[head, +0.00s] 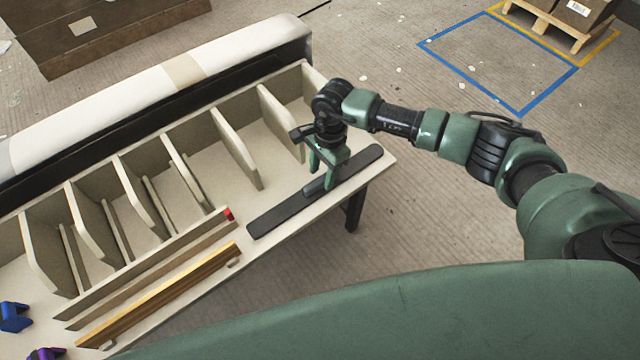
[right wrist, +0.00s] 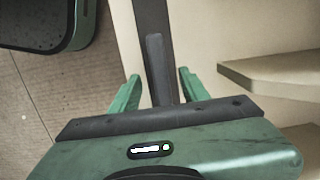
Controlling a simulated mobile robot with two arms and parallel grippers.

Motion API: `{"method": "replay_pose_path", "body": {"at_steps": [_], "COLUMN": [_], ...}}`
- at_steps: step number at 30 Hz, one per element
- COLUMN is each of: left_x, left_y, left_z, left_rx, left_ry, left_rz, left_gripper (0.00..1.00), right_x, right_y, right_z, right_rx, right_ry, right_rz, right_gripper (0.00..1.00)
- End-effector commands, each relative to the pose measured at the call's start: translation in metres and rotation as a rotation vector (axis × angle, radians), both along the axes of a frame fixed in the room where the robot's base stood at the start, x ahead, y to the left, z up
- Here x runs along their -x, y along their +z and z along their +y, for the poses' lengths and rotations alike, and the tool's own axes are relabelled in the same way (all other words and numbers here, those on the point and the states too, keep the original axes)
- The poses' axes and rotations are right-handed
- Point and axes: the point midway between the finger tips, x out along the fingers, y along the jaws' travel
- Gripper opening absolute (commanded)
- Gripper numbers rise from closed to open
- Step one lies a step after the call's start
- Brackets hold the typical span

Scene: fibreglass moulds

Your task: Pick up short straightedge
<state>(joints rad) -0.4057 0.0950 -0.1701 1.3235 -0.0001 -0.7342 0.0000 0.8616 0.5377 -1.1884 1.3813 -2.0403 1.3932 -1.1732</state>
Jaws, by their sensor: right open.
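A dark flat bar with a raised grip along its middle, which looks like the short straightedge (head: 278,216), lies on the right end of the pale bench. My right gripper (head: 325,176) is above its middle, pointing down. In the right wrist view, the raised grip of the straightedge (right wrist: 155,58) lies between the two green fingers of my open right gripper (right wrist: 158,82), with gaps on both sides. Part of the bar is hidden behind the gripper in the head view. My left gripper is not in view.
The bench (head: 372,172) has a row of upright dividers (head: 235,150) close behind the straightedge. A wooden strip (head: 160,293) and a grey-brown strip with a red end (head: 150,265) lie to the left. Blue (head: 14,317) and purple (head: 46,354) pieces sit at the lower left.

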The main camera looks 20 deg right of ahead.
Motion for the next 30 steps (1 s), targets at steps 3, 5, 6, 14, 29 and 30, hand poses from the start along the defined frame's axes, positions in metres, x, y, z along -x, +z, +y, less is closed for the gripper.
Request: {"method": "replay_pose_path", "body": {"at_steps": [3,5,6,14,29,30], "left_x": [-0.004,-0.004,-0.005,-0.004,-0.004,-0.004], "left_y": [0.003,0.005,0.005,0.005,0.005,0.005], "left_z": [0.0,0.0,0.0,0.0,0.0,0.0], "left_rx": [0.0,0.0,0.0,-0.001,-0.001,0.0], "left_ry": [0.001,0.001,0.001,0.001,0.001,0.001], "left_rz": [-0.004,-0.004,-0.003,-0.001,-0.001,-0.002], "left_gripper": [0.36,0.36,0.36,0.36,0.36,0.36], "right_x": [0.001,0.001,0.001,0.001,0.001,0.001], "right_y": [-0.016,-0.02,-0.021,-0.022,-0.021,-0.021], "right_z": [0.002,0.002,0.002,0.002,0.002,0.002], "right_rx": [-0.001,-0.001,-0.001,-0.001,-0.001,-0.001], "right_ry": [-0.003,-0.002,-0.002,-0.002,-0.002,-0.002], "right_rz": [0.002,0.002,0.001,0.0,0.0,0.0], "right_gripper": [0.45,0.45,0.45,0.34,0.0,0.0]}}
